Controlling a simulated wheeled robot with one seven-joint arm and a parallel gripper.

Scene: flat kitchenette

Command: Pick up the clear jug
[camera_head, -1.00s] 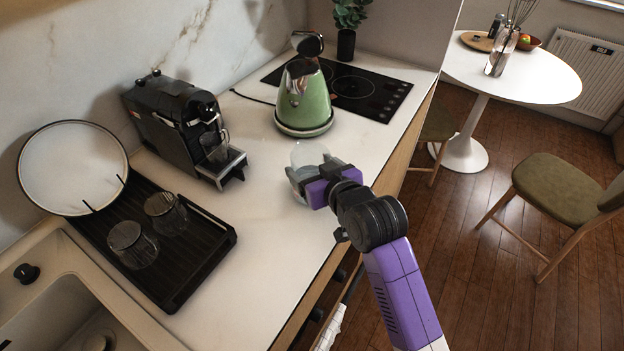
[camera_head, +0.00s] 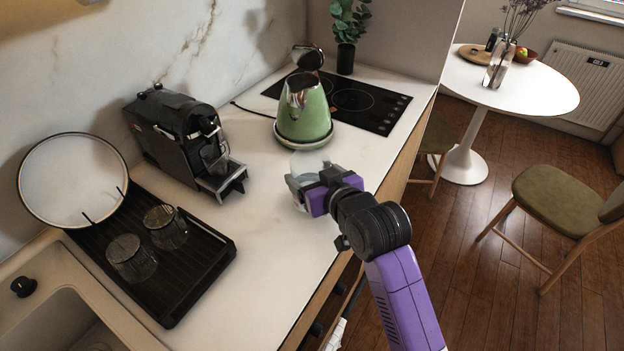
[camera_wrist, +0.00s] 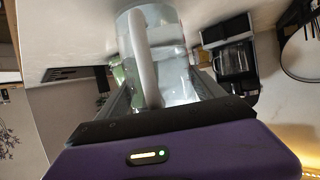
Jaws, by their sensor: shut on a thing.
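The clear jug (camera_head: 306,164) stands near the front edge of the white counter, just in front of the green kettle, and my gripper hides much of it. In the wrist view the see-through jug (camera_wrist: 172,58) has a pale curved handle facing the camera. My gripper (camera_head: 307,190) is shut on the jug. In the wrist view my gripper (camera_wrist: 165,95) has a finger on either side of it. I cannot tell whether the jug's base touches the counter.
A green kettle (camera_head: 303,115) stands behind the jug. A black coffee machine (camera_head: 178,135) is to the left. A black drying rack (camera_head: 205,250) with two glasses is at lower left, beside the sink (camera_head: 40,315). A black hob (camera_head: 375,103) lies behind the kettle.

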